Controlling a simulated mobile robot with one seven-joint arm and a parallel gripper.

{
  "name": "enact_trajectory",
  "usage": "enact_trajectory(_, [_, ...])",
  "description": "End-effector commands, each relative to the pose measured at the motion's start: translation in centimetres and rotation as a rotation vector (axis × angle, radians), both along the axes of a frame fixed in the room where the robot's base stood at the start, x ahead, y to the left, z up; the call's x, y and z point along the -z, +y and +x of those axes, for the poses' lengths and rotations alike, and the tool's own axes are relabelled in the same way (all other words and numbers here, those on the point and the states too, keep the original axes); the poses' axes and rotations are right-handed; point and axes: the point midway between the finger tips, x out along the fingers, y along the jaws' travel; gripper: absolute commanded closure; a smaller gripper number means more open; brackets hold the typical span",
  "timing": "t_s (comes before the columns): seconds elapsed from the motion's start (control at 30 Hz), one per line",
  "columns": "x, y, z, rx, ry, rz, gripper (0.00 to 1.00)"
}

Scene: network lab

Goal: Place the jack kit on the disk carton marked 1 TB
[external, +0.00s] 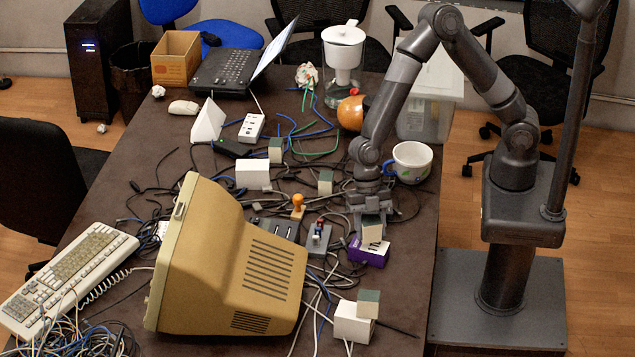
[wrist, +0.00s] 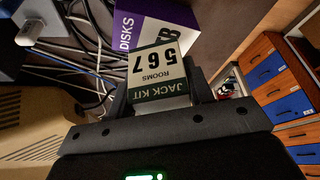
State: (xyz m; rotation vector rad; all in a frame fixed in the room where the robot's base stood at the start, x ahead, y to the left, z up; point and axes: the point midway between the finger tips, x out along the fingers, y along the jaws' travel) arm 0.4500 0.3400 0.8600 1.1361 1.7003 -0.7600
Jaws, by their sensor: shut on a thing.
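The jack kit (wrist: 158,78), a small box with a green and cream label reading "JACK KIT ROOMS 567", sits between the fingers of my gripper (wrist: 160,90) in the wrist view. In the external view my gripper (external: 370,203) points down and holds the kit (external: 371,228) at the purple disk carton (external: 368,256). I cannot tell whether kit and carton touch.
Similar small boxes stand on the table (external: 275,150), (external: 325,182), one of them (external: 368,303) by a white box (external: 352,323). An old beige monitor (external: 230,265), a switch block (external: 318,238), a mug (external: 410,160) and many loose cables crowd the area.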

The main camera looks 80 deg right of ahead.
Motion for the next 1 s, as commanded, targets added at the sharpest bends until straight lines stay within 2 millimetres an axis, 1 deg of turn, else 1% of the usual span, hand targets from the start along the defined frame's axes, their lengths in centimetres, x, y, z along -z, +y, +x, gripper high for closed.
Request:
enact_trajectory(0.03, [0.9,0.1,-0.1,-0.001,0.003,0.000,0.78])
enact_trajectory(0.13, [2.0,0.1,-0.1,0.000,0.001,0.001,0.78])
enact_trajectory(0.5, [2.4,0.0,0.0,0.000,0.000,0.000,0.78])
enact_trajectory(0.53, [2.4,0.0,0.0,0.000,0.000,0.000,0.51])
enact_trajectory(0.77, [2.4,0.0,0.0,-0.001,0.000,0.000,0.32])
enact_trajectory(1.0, [2.3,0.0,0.0,-0.001,0.000,0.000,0.31])
